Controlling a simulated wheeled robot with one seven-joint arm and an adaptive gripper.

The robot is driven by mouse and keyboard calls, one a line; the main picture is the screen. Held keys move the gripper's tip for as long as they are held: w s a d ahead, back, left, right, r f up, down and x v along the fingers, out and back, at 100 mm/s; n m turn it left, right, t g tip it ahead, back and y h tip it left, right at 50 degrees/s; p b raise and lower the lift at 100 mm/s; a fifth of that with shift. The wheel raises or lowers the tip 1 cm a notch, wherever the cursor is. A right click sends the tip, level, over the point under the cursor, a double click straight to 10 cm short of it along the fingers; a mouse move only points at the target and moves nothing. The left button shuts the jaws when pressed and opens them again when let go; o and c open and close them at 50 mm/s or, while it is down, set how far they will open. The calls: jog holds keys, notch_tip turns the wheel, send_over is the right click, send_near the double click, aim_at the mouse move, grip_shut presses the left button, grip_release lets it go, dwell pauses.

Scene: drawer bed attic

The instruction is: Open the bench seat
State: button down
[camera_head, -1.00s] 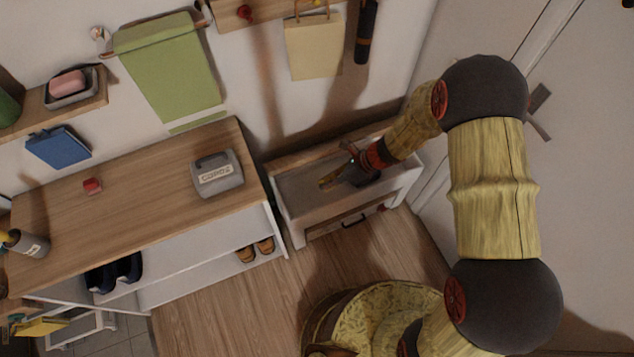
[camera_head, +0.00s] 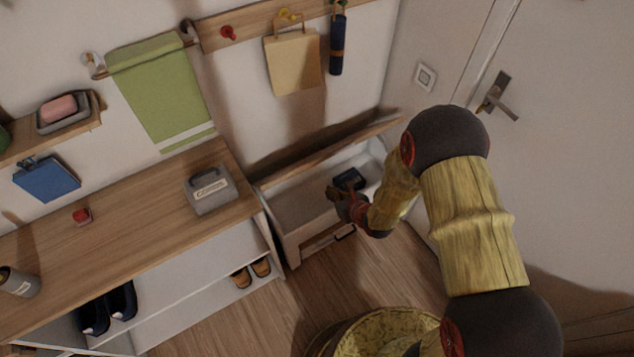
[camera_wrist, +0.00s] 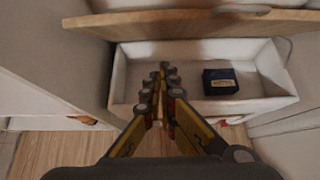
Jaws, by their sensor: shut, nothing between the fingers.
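The bench (camera_head: 292,240) is a low white box against the wall, with its inside in view. Its wooden seat lid (camera_head: 325,153) stands raised along the back edge, and it crosses the top of the wrist view (camera_wrist: 200,22). My gripper (camera_head: 333,192) is over the front part of the open bench, below the lid and apart from it. In the wrist view my gripper (camera_wrist: 165,72) has its fingertips together with nothing between them. A small dark blue box (camera_wrist: 220,81) lies inside the bench, right of my fingers. A drawer front with a handle is partly hidden below.
A wooden-topped shoe cabinet (camera_head: 140,225) stands left of the bench, with a grey case (camera_head: 210,190) on it. A paper bag (camera_head: 293,62) and a dark umbrella-like roll (camera_head: 337,45) hang above. A door with a handle (camera_head: 497,97) is at right. Floor in front is partly clear.

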jog(key=w+a+f+b, duration=0.3)
jog(key=w+a, duration=0.3)
jog(key=w, duration=0.3)
jog(key=shift+f+b, duration=0.2)
jog(key=shift+b, duration=0.3)
jog(key=shift+a, duration=0.1)
